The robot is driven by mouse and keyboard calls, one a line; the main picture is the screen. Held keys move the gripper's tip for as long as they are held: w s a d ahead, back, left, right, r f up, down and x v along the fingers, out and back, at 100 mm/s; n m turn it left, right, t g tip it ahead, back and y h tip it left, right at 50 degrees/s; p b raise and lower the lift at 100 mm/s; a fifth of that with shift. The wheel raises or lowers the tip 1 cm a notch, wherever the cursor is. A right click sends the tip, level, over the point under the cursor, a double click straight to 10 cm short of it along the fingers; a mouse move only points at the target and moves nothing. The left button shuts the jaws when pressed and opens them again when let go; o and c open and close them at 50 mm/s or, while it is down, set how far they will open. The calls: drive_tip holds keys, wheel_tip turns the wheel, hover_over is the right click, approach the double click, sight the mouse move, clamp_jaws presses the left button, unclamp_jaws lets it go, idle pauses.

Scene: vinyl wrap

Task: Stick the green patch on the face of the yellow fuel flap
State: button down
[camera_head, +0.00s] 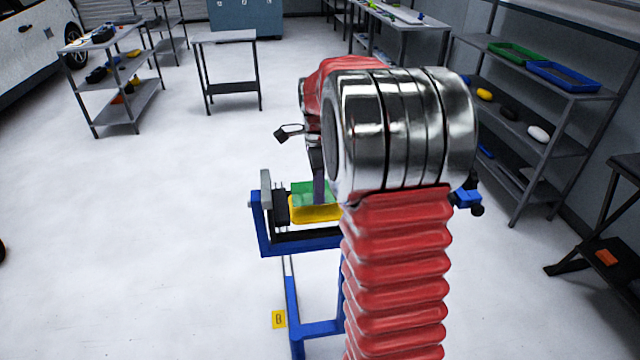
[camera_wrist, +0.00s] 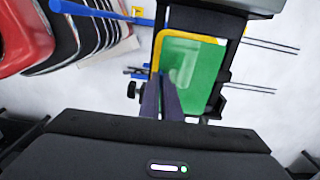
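The green patch (camera_head: 301,191) shows in the head view in front of and above the yellow fuel flap (camera_head: 314,214). In the wrist view the patch (camera_wrist: 202,76) covers most of the flap, and a yellow rim (camera_wrist: 156,48) shows along its top and left. I cannot tell whether the patch lies flat against the face or stands slightly off it. My gripper's two grey fingers (camera_wrist: 162,84) are together at the patch's near left edge and appear shut on it. In the head view my arm hides the flap's right part and most of my gripper (camera_head: 318,187).
The flap sits in a blue stand (camera_head: 264,235) with a dark clamp at its left. A small work table (camera_head: 225,40) and a loaded shelf cart (camera_head: 120,95) stand behind left. Shelves with trays (camera_head: 560,75) line the right. The floor at left is clear.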

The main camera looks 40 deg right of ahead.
drive_tip(key=shift+f, duration=1.8)
drive_tip(key=shift+a+f, duration=0.1)
drive_tip(key=shift+f, duration=0.5)
idle(1.5)
drive_tip(key=c, duration=1.9)
unclamp_jaws()
drive_tip(key=shift+r, duration=0.1)
drive_tip(key=r, duration=1.3)
drive_tip(key=shift+w+r, duration=0.2)
drive_tip(key=shift+r, duration=0.05)
